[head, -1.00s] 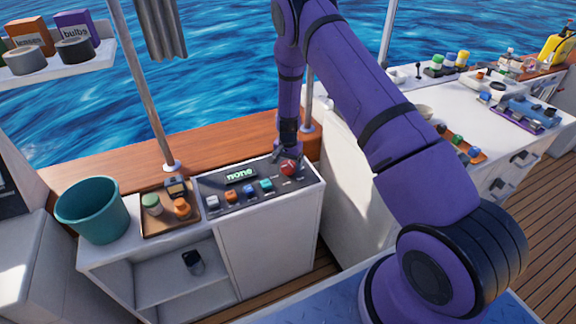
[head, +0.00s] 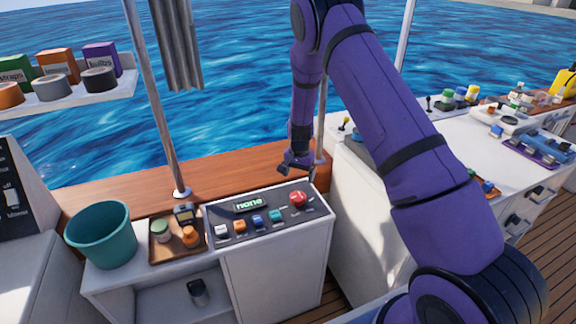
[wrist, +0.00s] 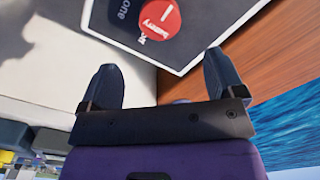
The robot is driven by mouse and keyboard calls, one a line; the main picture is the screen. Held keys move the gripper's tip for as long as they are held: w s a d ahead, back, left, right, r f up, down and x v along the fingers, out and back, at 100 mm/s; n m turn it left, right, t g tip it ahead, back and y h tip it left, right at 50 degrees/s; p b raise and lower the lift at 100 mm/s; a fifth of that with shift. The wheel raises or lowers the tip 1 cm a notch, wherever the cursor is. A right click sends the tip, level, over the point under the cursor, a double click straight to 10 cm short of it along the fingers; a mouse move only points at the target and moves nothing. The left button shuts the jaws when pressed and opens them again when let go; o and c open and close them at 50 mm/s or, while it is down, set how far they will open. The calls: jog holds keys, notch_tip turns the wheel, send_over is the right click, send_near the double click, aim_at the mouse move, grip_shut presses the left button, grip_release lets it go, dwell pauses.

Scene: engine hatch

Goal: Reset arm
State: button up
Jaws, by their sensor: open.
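My gripper (head: 297,166) hangs from my purple arm above the back right of the control panel (head: 228,232). In the wrist view my gripper (wrist: 165,80) has its two dark fingers wide apart with nothing between them. A round red button (head: 298,199) sits at the panel's right end, below my gripper and apart from it. In the wrist view the red button (wrist: 160,19) shows ahead of the fingers, with partly readable lettering on it. The panel's display (head: 249,204) reads "none".
Several coloured knobs (head: 257,221) line the panel's front. A wooden tray (head: 163,245) with small items and a teal bucket (head: 101,235) stand left of it. A metal pole (head: 155,100) rises behind the tray. A white counter (head: 440,135) with tools lies to the right.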

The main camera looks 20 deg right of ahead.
jog(key=s+a+r+n+t, duration=0.1)
jog(key=s+r, duration=0.3)
jog(key=r, duration=0.7)
jog(key=s+a+r+n+t+y, duration=0.15)
jog(key=s+r, duration=0.35)
jog(key=r, duration=0.5)
jog(key=s+r+n+h, duration=0.15)
jog(key=s+r, duration=0.25)
jog(key=r, duration=0.7)
jog(key=s+r+n+t, duration=0.1)
jog(key=s+r, duration=0.2)
jog(key=s, duration=0.6)
jog(key=s+r+n, duration=0.2)
jog(key=s+r, duration=0.2)
jog(key=s, duration=0.5)
jog(key=s+a+r+n+t, duration=0.1)
jog(key=s+r+n, duration=0.1)
jog(key=s, duration=0.8)
jog(key=shift+r+t, duration=0.35)
jog(key=shift+r, duration=0.4)
